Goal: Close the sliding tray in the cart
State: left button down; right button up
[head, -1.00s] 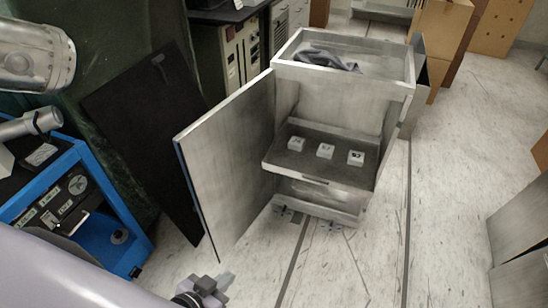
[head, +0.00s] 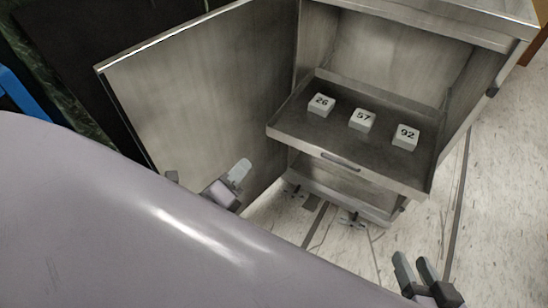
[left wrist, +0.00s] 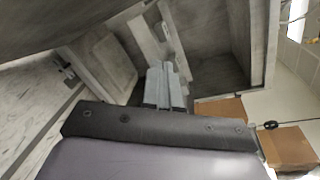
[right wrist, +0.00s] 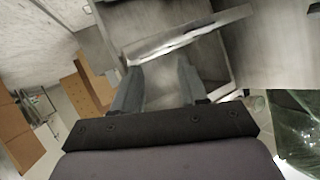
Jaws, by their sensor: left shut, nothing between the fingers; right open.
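The grey metal sliding tray (head: 300,138) sticks out of the front of the cart (head: 400,45), below the cart's top. It carries three white blocks (head: 362,120) marked 26, 57 and 92, and has a small handle (head: 341,161) on its front. The cart's door (head: 205,85) stands open to the left. My left gripper (head: 240,172) is shut and empty, in front of the door and left of the tray. It also shows in the left wrist view (left wrist: 165,80). My right gripper (head: 415,266) is open and empty, in front of the tray at lower right; it also shows in the right wrist view (right wrist: 160,76).
A black panel (head: 75,65) leans behind the door at left. A bit of blue equipment (head: 15,92) shows at the left edge. The pale floor (head: 505,200) to the right of the cart is clear.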

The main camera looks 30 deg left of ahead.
pick_arm(q)
notch_tip(320, 180, down, 5)
jog(key=w+m+t+b, duration=0.1)
jog(key=m+b, duration=0.5)
jog(key=m, duration=0.1)
jog(key=m+t+b, duration=0.1)
jog(key=m+b, duration=0.2)
jog(key=m, duration=0.1)
send_near(280, 133)
jog(key=shift+h, duration=0.3)
jog(key=w, duration=0.5)
jog(key=shift+w+a, duration=0.15)
jog(key=shift+w, duration=0.8)
pick_arm(e)
jog(key=shift+a+f+n+y, duration=0.1)
jog(key=shift+a+f+y, duration=0.3)
jog(key=shift+f, duration=0.45)
jog(key=shift+a+f+n+y, duration=0.1)
jog(key=shift+a+f+y, duration=0.15)
jog(key=shift+a+f, duration=0.5)
jog(key=shift+a+f+n+y, duration=0.1)
jog(key=shift+a+f+y, duration=0.2)
jog(key=shift+f, duration=0.7)
